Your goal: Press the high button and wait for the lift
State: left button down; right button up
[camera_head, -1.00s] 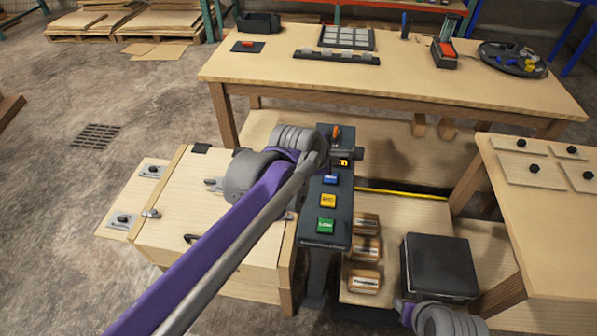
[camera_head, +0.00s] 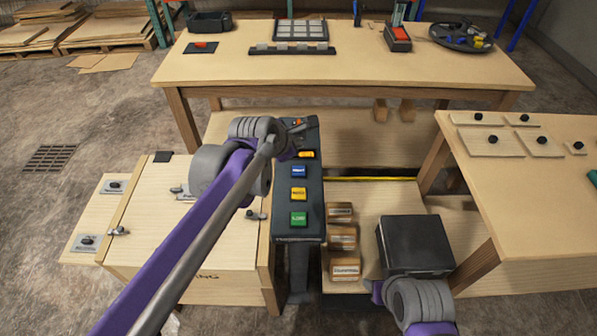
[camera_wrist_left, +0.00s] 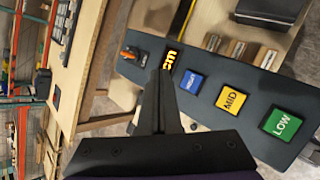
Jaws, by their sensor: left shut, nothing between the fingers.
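The dark console (camera_head: 312,205) stands in the middle of the head view. It carries a green LOW button (camera_head: 299,219), a yellow MID button (camera_head: 299,193) and a blue button (camera_head: 298,171), plus a small lit orange display (camera_head: 306,154) above them. In the wrist view the blue button (camera_wrist_left: 192,81) lies beside the MID button (camera_wrist_left: 232,101) and the LOW button (camera_wrist_left: 282,123); its lettering is hard to read. My left gripper (camera_wrist_left: 168,78) is shut and empty, over the console's far end near the display, apart from the blue button. My right gripper is out of view; only part of that arm shows.
A wooden cabinet (camera_head: 200,230) stands left of the console. Several labelled wooden blocks (camera_head: 343,238) and a black box (camera_head: 416,244) stand to its right on a wooden platform (camera_head: 368,205). A long workbench (camera_head: 370,70) is behind; another table (camera_head: 530,190) is at right.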

pick_arm(q)
jog(key=b, duration=0.4)
send_over(296, 173)
notch_tip(296, 173, down, 6)
jog(key=shift+f, duration=0.5)
jog(key=shift+f, duration=0.15)
dwell(1.3)
jog(key=shift+f+b, duration=0.3)
